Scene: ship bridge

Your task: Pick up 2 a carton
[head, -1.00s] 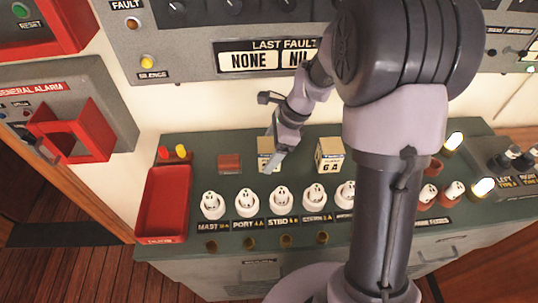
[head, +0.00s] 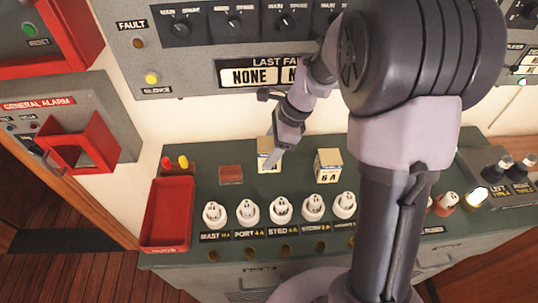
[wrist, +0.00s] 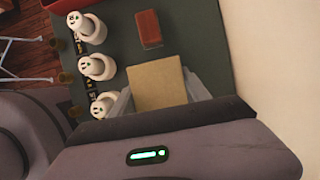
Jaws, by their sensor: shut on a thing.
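A small cream carton with a tan top (head: 264,162) is at the back of the green console top. My gripper (head: 273,152) covers part of its front, and I cannot read its label. In the wrist view the carton (wrist: 157,83) shows its plain tan top between the two jaws of my gripper (wrist: 160,98). The jaws are shut on it from both sides. It appears slightly raised above the console. A second carton, marked 6 A (head: 328,168), stands upright to the right, apart from my gripper.
A rust-red block (head: 231,175) lies left of the held carton. A row of white fuse holders (head: 281,209) stands in front. A red tray (head: 167,212) is at the left end. The fault panel (head: 185,55) rises behind. My arm hides the console's right middle.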

